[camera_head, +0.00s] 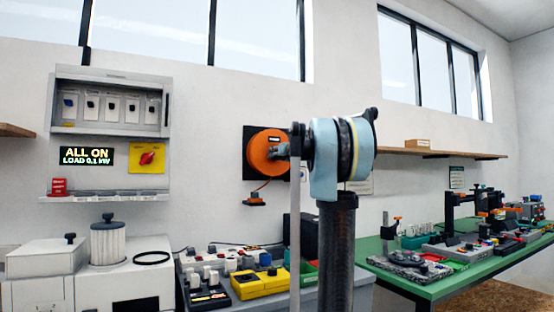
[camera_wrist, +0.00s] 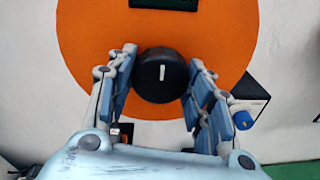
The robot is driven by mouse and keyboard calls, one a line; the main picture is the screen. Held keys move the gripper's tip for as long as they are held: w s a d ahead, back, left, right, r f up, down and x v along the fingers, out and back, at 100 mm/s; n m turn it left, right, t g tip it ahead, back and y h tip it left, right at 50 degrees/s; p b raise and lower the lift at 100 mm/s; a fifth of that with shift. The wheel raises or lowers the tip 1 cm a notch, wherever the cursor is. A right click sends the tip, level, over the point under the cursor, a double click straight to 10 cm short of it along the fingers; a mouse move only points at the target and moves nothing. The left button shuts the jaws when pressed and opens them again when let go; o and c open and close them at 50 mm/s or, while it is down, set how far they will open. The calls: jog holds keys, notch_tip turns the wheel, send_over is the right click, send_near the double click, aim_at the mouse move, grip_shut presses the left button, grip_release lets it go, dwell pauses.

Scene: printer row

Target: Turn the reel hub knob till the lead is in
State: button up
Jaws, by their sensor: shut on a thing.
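The orange reel (camera_head: 262,151) is mounted on a black plate on the wall, and its round orange face (camera_wrist: 85,35) fills much of the wrist view. The black hub knob (camera_wrist: 160,75) with a white mark pointing up and down sits at the reel's centre. My gripper (camera_wrist: 158,82) has its blue fingers on both sides of the knob and is shut on it. In the head view my gripper (camera_head: 280,153) is at the reel's face and hides the knob. A red lead (camera_head: 262,186) hangs below the reel to an orange plug (camera_head: 255,199).
A bench with a yellow device (camera_head: 260,283) and several switch boxes stands below the reel. A wall panel (camera_head: 112,104) with a red rotary switch is at left. A green bench (camera_head: 440,285) with equipment is at right.

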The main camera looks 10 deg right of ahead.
jog(key=shift+d, duration=0.1)
jog(key=o, duration=1)
jog(key=shift+o, duration=0.2)
jog(key=shift+s, duration=0.1)
jog(key=v, duration=1.1)
jog(key=shift+s, duration=0.3)
jog(key=shift+s+d+f, duration=0.1)
